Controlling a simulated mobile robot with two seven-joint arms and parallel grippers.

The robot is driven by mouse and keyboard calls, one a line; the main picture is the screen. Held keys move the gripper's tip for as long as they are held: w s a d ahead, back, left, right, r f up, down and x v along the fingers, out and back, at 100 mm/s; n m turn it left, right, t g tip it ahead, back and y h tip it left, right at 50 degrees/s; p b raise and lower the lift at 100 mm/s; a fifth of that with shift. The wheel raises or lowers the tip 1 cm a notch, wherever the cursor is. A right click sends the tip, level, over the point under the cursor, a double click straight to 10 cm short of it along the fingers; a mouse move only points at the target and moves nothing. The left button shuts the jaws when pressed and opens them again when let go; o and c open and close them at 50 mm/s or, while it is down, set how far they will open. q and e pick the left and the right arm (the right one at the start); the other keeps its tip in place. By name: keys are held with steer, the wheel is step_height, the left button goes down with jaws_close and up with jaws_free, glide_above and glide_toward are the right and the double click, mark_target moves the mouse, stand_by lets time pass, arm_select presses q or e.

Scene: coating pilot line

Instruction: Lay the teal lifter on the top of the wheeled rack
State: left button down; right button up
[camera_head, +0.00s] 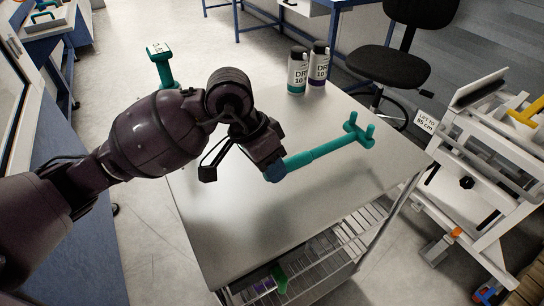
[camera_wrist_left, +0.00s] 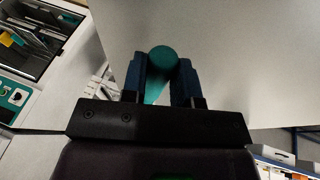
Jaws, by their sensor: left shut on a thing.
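The teal lifter (camera_head: 318,154) is a straight rod with a short forked crosspiece at its far right end. My left gripper (camera_head: 274,170) is shut on its near end, over the pale flat top of the wheeled rack (camera_head: 240,236). The lifter lies roughly level over that top; I cannot tell whether it touches. In the left wrist view, the lifter's round teal end (camera_wrist_left: 163,58) shows between the blue fingers of the left gripper (camera_wrist_left: 160,70). My right gripper is not in view.
Two labelled bottles (camera_head: 308,68) stand at the rack top's back edge. A teal post with a label (camera_head: 162,66) rises at the back left. A black chair (camera_head: 386,64) stands behind, and a white frame (camera_head: 480,150) is at the right. The front of the top is bare.

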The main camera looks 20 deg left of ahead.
mark_target(271, 191)
arm_select(q)
step_height(271, 191, down, 2)
steer(key=shift+f+b, duration=0.1)
steer(key=shift+b, duration=0.3)
steer(key=shift+f+b, duration=0.5)
steer(key=shift+f, duration=0.4)
steer(key=shift+f+b, duration=0.2)
steer(key=shift+b, duration=0.1)
steer(key=c, duration=0.8)
jaws_free()
steer(key=shift+c, duration=0.2)
steer(key=shift+o, duration=0.3)
steer(key=shift+f, duration=0.1)
